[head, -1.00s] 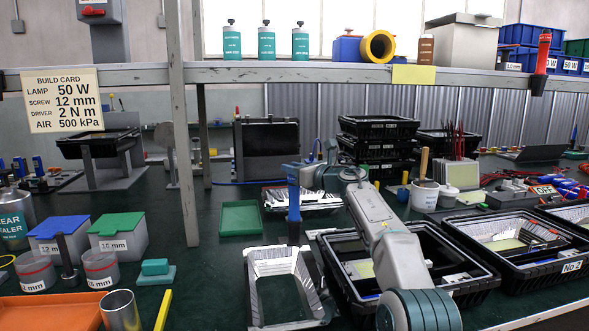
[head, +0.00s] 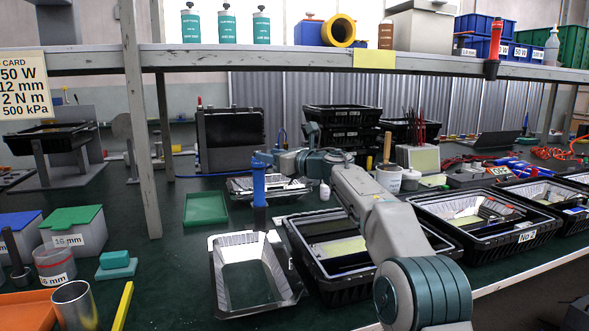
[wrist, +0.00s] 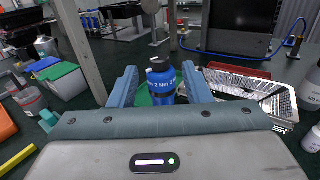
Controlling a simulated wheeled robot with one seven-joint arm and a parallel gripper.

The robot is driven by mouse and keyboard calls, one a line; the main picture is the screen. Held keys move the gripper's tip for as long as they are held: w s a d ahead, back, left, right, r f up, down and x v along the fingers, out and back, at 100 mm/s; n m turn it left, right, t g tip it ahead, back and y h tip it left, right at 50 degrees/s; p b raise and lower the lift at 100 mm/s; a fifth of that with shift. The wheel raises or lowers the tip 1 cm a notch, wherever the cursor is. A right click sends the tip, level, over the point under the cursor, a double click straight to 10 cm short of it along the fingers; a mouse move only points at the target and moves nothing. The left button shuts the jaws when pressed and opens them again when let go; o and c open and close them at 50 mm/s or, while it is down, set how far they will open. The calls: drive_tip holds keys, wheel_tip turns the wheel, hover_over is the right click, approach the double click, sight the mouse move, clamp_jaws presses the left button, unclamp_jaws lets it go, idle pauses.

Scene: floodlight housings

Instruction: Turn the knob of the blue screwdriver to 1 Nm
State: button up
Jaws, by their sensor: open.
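The blue screwdriver (head: 259,187) stands upright at the back edge of a silver floodlight housing (head: 222,282), its lower end dark. In the wrist view the screwdriver (wrist: 161,87) shows a black top (wrist: 159,66) and a white marking that seems to read 2 N m. My gripper (head: 268,159) is level with the screwdriver's upper end in the head view. In the wrist view my open gripper (wrist: 160,84) has one finger on each side of the screwdriver, with gaps on both sides. I cannot tell how deep the screwdriver sits between the fingers.
A build card (head: 22,86) at left reads 2 N m. A green tray (head: 206,222) and another housing (head: 240,194) lie behind the screwdriver. Black crates (head: 455,258) stand at right. A shelf post (head: 141,150) rises at left.

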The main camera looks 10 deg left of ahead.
drive_tip(key=b+v, duration=0.1)
drive_tip(key=v, duration=0.7)
